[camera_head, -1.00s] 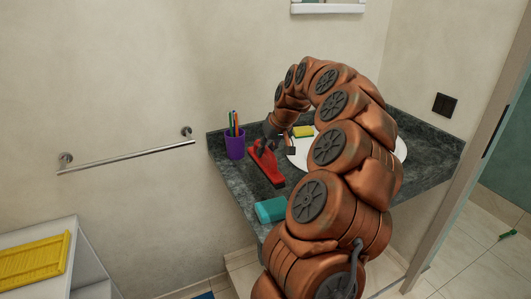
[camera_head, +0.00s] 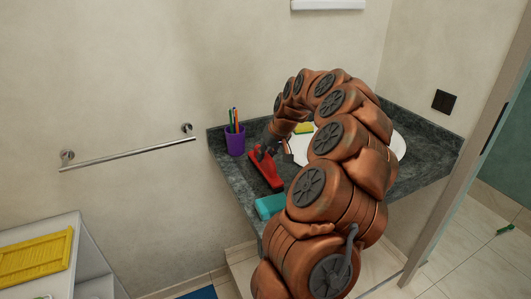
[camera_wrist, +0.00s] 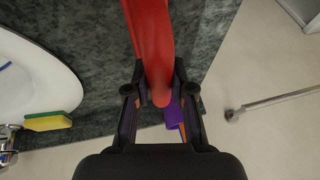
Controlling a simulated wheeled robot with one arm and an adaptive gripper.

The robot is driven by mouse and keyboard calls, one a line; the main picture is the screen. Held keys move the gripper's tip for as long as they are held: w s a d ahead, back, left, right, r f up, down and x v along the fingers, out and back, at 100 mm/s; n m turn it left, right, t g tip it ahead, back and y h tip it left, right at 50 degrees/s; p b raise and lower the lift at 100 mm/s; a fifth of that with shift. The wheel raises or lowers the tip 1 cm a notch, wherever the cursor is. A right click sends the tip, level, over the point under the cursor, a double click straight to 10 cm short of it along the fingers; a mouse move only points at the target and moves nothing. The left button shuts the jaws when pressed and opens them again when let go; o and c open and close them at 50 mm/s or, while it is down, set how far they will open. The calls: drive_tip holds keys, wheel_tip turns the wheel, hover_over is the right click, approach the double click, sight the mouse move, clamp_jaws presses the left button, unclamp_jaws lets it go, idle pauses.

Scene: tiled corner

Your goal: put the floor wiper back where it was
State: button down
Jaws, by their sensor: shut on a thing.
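The floor wiper, a red long-shaped tool (camera_head: 266,173), is at the left part of the dark stone counter (camera_head: 232,180). In the wrist view its red body (camera_wrist: 151,40) runs from the top edge down between my fingers. My gripper (camera_wrist: 158,92) is shut on the wiper's rounded end, one finger on each side. In the head view my gripper is at the wiper's far end, partly hidden by my arm. I cannot tell whether the wiper still touches the counter.
A purple cup (camera_head: 235,142) with pens stands close behind the wiper. A teal block (camera_head: 270,206) lies at the counter's front. A white basin (camera_head: 396,150) and yellow sponge (camera_head: 304,128) are to the right. A towel bar (camera_head: 130,157) and white shelf (camera_head: 85,258) are left.

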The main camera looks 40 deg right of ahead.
drive_tip(key=c, duration=1)
unclamp_jaws()
drive_tip(key=shift+f, duration=0.1)
drive_tip(key=shift+r+p, duration=0.35)
drive_tip(key=shift+s+d+r+b, duration=0.15)
drive_tip(key=shift+r+b, duration=0.1)
drive_tip(key=shift+b, duration=0.15)
drive_tip(key=b+v, duration=0.3)
drive_tip(key=v, duration=0.8)
